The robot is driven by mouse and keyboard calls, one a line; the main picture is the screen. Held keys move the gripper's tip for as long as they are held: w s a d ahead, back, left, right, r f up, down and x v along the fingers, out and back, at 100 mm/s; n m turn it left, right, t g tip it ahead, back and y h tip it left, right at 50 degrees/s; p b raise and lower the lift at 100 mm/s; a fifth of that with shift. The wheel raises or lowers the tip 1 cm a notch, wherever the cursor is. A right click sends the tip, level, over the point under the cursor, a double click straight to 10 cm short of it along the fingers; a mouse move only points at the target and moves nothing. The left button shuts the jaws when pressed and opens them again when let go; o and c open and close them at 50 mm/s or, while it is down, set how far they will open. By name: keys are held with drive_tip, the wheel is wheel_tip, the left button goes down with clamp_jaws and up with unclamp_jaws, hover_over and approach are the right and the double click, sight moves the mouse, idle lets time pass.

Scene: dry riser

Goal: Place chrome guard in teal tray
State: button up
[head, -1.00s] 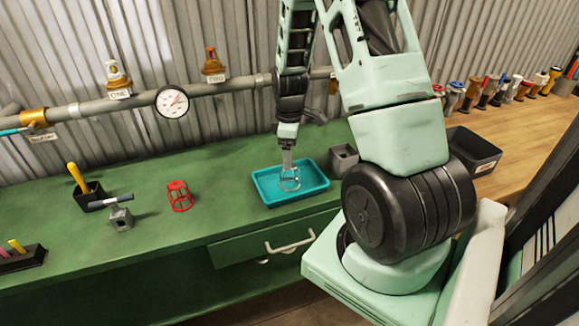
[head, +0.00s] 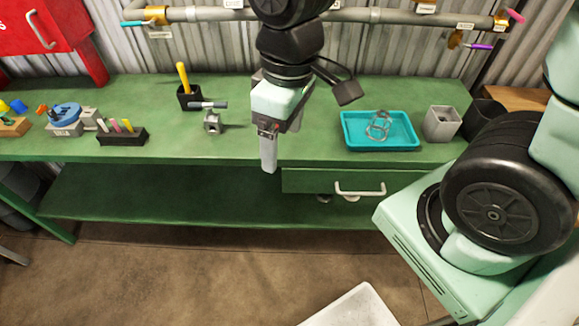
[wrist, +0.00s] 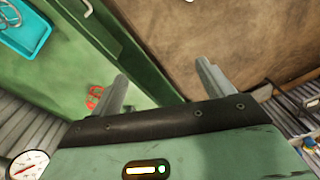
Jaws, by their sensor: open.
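The chrome guard (head: 378,126), a small wire cage, sits inside the teal tray (head: 352,143) on the right part of the green bench. It looks a little tilted. My gripper (head: 268,155) is well left of the tray, near the bench's front edge, apart from the guard. In the wrist view my gripper (wrist: 162,70) has its two fingers wide apart with nothing between them. The teal tray (wrist: 32,43) shows at the upper left there, with part of the chrome guard (wrist: 9,11) at the picture edge.
A red wire guard (wrist: 95,97) shows on the bench in the wrist view; my arm hides it in the head view. A black holder (head: 189,98), a small grey vice (head: 212,123) and a marker rack (head: 122,134) stand left. A grey bin (head: 441,123) stands right of the tray.

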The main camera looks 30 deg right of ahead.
drive_tip(key=s+a+r, duration=0.1)
drive_tip(key=s+a, duration=0.2)
drive_tip(key=s, duration=0.4)
drive_tip(key=shift+s+a, duration=0.15)
drive_tip(key=shift+s, duration=0.1)
